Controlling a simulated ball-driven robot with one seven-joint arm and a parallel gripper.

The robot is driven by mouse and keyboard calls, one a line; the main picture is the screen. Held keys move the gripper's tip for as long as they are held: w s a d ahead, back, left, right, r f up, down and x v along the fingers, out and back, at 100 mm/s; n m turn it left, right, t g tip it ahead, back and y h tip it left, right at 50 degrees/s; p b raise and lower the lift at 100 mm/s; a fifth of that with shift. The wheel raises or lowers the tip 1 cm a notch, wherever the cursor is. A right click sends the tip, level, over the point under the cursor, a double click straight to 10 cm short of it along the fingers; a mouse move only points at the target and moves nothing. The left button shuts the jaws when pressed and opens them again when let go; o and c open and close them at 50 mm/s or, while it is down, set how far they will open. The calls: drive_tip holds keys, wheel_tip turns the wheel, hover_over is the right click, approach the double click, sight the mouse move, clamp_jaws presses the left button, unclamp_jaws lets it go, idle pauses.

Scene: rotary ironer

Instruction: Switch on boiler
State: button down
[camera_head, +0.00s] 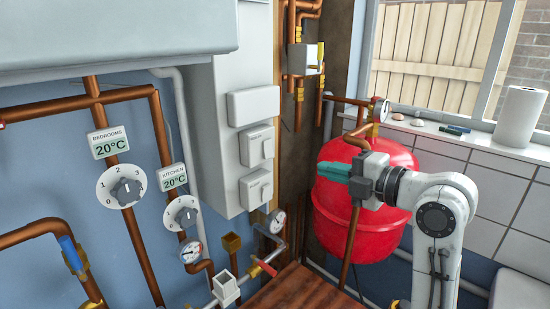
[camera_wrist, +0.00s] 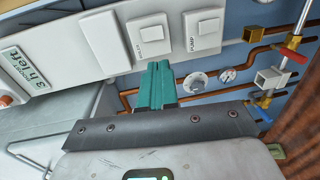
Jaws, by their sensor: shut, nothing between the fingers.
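A grey wall panel (camera_head: 222,80) carries two white switches. The upper switch (camera_head: 257,146) sits below a blank plate, and the lower switch (camera_head: 256,189) is below it. In the wrist view these are the left switch (camera_wrist: 151,33) and the right switch (camera_wrist: 203,28), with small labels; the right one seems to read PUMP. My gripper (camera_head: 324,168) has green fingers pressed together, empty, pointing left toward the panel. In the wrist view the fingertips (camera_wrist: 158,66) appear just below the left switch, apart from it.
A red tank (camera_head: 370,225) is behind my gripper. Copper pipes, dials (camera_head: 122,187) and gauges line the blue wall at left. A white box (camera_head: 110,35) overhangs the upper left. The wrist view shows a display (camera_wrist: 15,67) reading "3 h left". A paper roll (camera_head: 519,116) stands on the sill.

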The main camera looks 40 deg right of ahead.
sight(270, 157)
drive_tip(key=shift+w, duration=0.1)
drive_tip(key=w+p, duration=0.1)
drive_tip(key=w, duration=0.3)
drive_tip(key=w+f+p, duration=0.1)
drive_tip(key=w+p, duration=0.1)
drive_tip(key=w, duration=0.2)
drive_tip(key=w+p, duration=0.1)
drive_tip(key=w, duration=0.3)
drive_tip(key=shift+w+a+f, duration=0.2)
drive_tip(key=shift+w, duration=0.15)
drive_tip(key=shift+w+f+p, duration=0.15)
drive_tip(key=shift+w+p, duration=0.15)
drive_tip(key=shift+w, duration=0.15)
drive_tip(key=shift+f, duration=0.15)
drive_tip(key=shift+w+b, duration=0.15)
drive_tip(key=shift+b, duration=0.65)
